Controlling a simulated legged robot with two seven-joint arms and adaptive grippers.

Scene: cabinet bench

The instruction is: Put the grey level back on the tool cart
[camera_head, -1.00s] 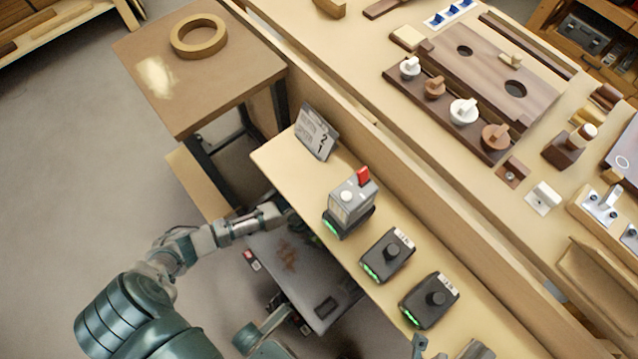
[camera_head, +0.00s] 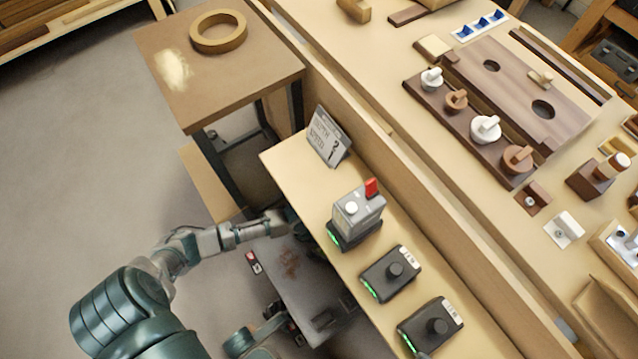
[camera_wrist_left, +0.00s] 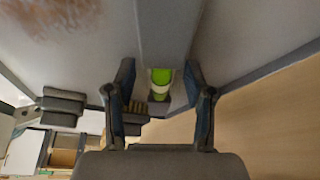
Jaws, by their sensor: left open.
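In the left wrist view, the grey level (camera_wrist_left: 166,30) shows as a long grey bar with a bright green vial at its lower end. The two fingers of my left gripper (camera_wrist_left: 160,102) stand open on either side of that end. I cannot tell whether they touch it. In the head view my left arm reaches to the edge of the bench shelf, and its fingertips and the level are hidden there. The grey top of the tool cart (camera_head: 291,285) lies below the shelf, with a rusty patch on it.
The shelf (camera_head: 290,165) overhangs the cart and carries a calendar-like sign (camera_head: 327,137), a grey box with a red switch (camera_head: 357,212) and two black knob units (camera_head: 390,273). A brown side table (camera_head: 180,75) with a ring stands behind. Open floor lies left.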

